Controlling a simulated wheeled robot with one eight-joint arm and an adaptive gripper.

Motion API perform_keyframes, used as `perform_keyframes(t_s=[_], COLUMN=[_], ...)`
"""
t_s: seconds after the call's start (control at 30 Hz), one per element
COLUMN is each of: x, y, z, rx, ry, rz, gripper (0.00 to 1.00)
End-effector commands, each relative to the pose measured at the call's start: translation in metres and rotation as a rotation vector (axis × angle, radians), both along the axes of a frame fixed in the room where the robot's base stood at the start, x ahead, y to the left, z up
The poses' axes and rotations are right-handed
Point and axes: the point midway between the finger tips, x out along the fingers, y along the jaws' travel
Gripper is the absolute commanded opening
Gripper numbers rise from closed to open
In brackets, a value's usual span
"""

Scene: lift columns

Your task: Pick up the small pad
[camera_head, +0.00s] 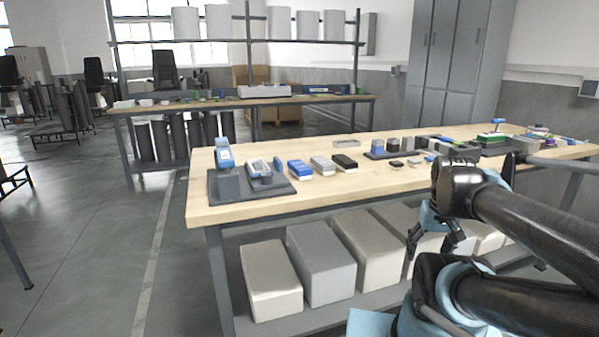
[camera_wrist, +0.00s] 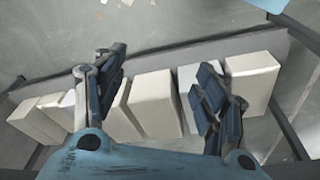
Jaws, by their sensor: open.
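My gripper (camera_head: 436,243) hangs in front of the workbench's near edge, lower than the tabletop. In the wrist view my gripper (camera_wrist: 158,85) has its two fingers spread apart with nothing between them. Small flat dark pieces lie near the front of the tabletop, left of my arm; one of them (camera_head: 396,163) may be the small pad, but it is too small to tell for sure. No pad shows in the wrist view, which looks down on pale boxes under the bench.
The wooden workbench (camera_head: 240,205) holds a dark tray (camera_head: 222,197) with devices at its left end and several small items along it. Pale boxes (camera_head: 270,278) stand on its lower shelf. A second bench (camera_head: 290,101) stands behind.

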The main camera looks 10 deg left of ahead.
Motion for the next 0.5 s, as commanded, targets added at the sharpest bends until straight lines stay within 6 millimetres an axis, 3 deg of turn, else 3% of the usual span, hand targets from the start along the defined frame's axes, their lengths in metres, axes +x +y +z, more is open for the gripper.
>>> perform_keyframes(t_s=[0.27, 0.5], x=[0.062, 0.119], y=[0.041, 0.102], z=[0.084, 0.155], rx=[0.002, 0.001], ry=[0.009, 0.018], rz=[0.121, 0.242], gripper=[0.68, 0.68])
